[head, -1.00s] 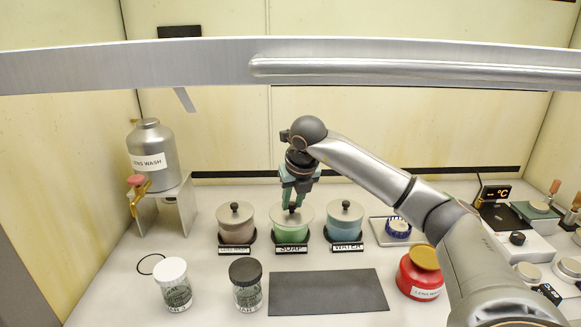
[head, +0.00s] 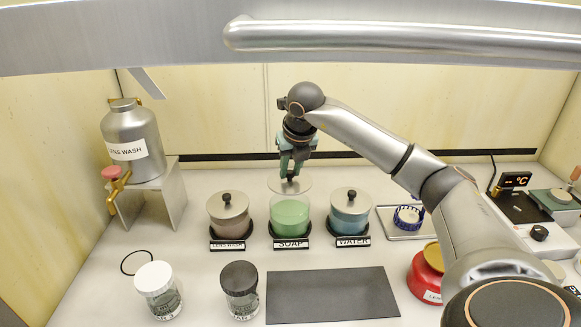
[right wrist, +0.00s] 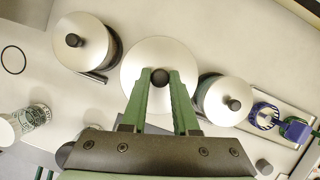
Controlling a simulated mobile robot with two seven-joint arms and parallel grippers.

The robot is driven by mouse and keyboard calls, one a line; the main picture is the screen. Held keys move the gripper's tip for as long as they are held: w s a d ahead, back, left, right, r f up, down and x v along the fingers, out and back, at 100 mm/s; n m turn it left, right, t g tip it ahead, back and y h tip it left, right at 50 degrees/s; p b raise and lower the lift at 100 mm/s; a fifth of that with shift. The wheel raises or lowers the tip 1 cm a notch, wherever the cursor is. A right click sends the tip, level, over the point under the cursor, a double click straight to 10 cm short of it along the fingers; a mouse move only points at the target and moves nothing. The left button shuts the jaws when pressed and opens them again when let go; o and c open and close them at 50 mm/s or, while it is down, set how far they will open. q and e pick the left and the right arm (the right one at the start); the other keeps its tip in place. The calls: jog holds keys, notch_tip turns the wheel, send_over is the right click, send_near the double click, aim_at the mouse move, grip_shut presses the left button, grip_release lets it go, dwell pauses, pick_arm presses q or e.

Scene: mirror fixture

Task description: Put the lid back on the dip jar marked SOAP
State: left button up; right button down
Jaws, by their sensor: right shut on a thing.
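The SOAP jar (head: 290,218) is a clear jar of green liquid, standing between two other dip jars, with a SOAP label (head: 291,244) in front. My right gripper (head: 290,177) is shut on the knob of a round grey metal lid (head: 304,185). The lid is held roughly level, a little above the SOAP jar's open top. In the right wrist view, the fingers (right wrist: 160,80) pinch the dark knob, and the lid (right wrist: 135,68) hides the jar beneath it. My left gripper is not in view.
The lidded left dip jar (head: 229,215) and lidded WATER jar (head: 349,212) stand close on both sides. A dark mat (head: 332,294), a white-capped jar (head: 158,290) and a black-capped jar (head: 239,291) are in front. A red container (head: 427,275) stands right, under my arm.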

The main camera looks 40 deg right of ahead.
aim_at(291, 183)
notch_tip(291, 183, down, 4)
jog(key=b, duration=0.2)
jog(key=shift+r+b, duration=0.2)
jog(key=shift+b, duration=0.2)
jog(key=shift+f+b, duration=0.65)
jog(key=shift+f, duration=0.4)
jog(key=shift+r, duration=0.1)
jog(key=shift+p, duration=0.3)
dwell(1.0)
jog(key=shift+f, duration=0.2)
jog(key=shift+c, duration=0.6)
grip_release()
jog(key=shift+r, duration=0.15)
